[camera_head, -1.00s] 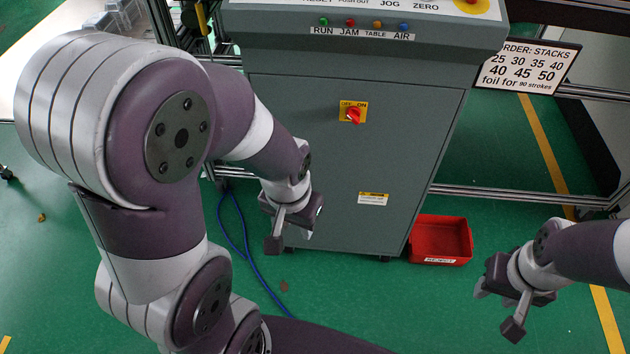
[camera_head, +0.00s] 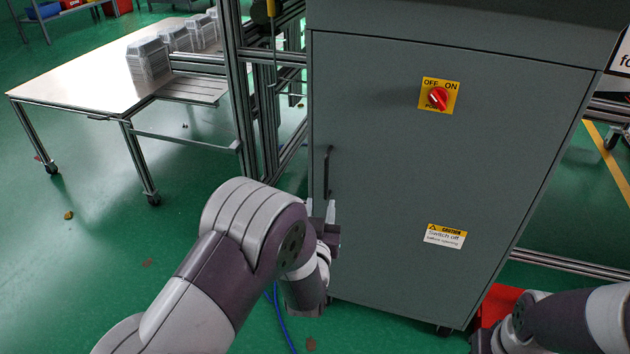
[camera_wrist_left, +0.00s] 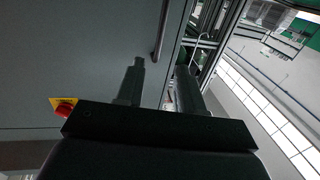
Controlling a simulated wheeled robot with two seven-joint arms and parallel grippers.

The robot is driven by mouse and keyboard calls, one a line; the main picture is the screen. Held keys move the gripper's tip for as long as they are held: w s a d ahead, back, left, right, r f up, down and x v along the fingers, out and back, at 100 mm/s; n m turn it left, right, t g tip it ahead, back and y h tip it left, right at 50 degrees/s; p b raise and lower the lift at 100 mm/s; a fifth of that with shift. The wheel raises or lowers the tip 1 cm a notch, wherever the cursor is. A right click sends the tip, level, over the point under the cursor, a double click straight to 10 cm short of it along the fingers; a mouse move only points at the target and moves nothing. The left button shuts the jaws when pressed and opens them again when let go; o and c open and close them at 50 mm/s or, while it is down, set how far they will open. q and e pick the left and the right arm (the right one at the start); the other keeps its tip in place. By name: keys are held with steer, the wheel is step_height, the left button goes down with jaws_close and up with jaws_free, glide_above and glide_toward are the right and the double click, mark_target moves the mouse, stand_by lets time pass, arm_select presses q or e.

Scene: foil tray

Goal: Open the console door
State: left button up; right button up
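The grey console door (camera_head: 390,180) looks shut in its frame, and its dark vertical bar handle (camera_head: 328,172) is near its left edge. My left gripper (camera_head: 321,209) is just below the handle at the cabinet's lower left, with its fingertips pointing up. In the left wrist view its two fingers (camera_wrist_left: 160,85) are apart with nothing between them. The handle (camera_wrist_left: 161,30) shows there beyond the fingertips, roughly in line with the gap; I see no contact. My right gripper (camera_head: 482,341) is at the lower right, mostly cut off, so its opening cannot be told.
A red rotary switch (camera_head: 438,98) and a caution label (camera_head: 445,236) are on the door. A metal frame post (camera_head: 236,80) and a table (camera_head: 85,85) with foil trays stand left. A red bin (camera_head: 497,303) is on the floor at right.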

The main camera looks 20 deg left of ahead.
mark_target(326, 174)
arm_select(q)
steer(key=w+b, duration=0.1)
steer(key=w, duration=0.2)
steer(key=w+a+b, duration=0.1)
steer(key=w, duration=0.7)
steer(key=shift+a+f+b, duration=0.2)
steer(key=shift+a+b, duration=0.2)
steer(key=shift+w+r, duration=0.1)
steer(key=shift+w, duration=0.25)
jaws_close()
